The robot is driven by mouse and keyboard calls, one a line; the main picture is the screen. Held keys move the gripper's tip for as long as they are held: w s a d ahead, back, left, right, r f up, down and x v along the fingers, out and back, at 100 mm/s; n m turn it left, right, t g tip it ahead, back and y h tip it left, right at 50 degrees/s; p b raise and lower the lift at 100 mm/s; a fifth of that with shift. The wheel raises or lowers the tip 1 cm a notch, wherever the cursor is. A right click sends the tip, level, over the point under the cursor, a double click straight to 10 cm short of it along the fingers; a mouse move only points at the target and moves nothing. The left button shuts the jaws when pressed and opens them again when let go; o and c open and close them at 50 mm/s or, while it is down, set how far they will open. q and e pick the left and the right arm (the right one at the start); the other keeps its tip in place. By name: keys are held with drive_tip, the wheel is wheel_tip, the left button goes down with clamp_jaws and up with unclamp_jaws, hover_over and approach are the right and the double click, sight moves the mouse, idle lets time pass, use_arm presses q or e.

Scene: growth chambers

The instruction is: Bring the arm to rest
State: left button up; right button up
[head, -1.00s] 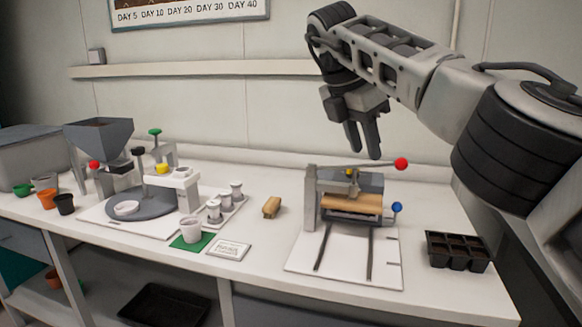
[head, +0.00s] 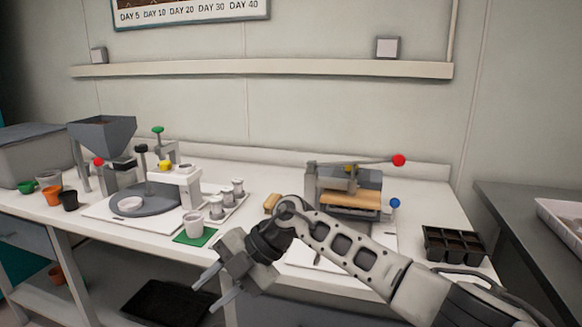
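My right gripper (head: 215,290) is in front of the bench's front edge, low in the head view, with its fingers pointing down and left. Its two fingers are apart with nothing between them. My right arm comes in from the lower right and covers part of the white base plate of the press (head: 347,190). The press has a lever with a red knob (head: 399,160) and a blue knob (head: 395,203). My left gripper is not in the view.
A wooden block (head: 271,203) lies behind my arm. A white cup (head: 193,224) stands on a green mat (head: 203,239). A turntable (head: 147,199) and hopper (head: 103,133) stand at left. A black cell tray (head: 453,244) sits at right. A black tray (head: 165,303) lies on the lower shelf.

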drive_tip(key=s+a+r+m+t+y, duration=0.1)
drive_tip(key=s+a+m+t+y, duration=0.3)
drive_tip(key=y, duration=0.6)
drive_tip(key=s+d+f+m+t+h, duration=0.2)
drive_tip(key=d+f+m+t+h, duration=0.4)
drive_tip(key=d+m, duration=0.5)
drive_tip(key=s+d+f+m+t+h, duration=0.3)
drive_tip(key=d+f+m+t+h, duration=0.4)
drive_tip(key=d+m, duration=0.5)
wheel_tip(320, 180, down, 2)
drive_tip(key=shift+s+d+f+t, duration=0.2)
drive_tip(key=shift+s+d+t, duration=0.05)
drive_tip(key=shift+d+t, duration=0.05)
drive_tip(key=shift+o, duration=0.4)
drive_tip(key=s+d+f+m+g+h, duration=0.2)
drive_tip(key=s+d+f, duration=0.5)
drive_tip(key=s, duration=0.4)
drive_tip(key=d+g+h, duration=0.1)
drive_tip(key=g, duration=0.1)
drive_tip(key=shift+s+g, duration=0.25)
drive_tip(key=shift+g, duration=0.05)
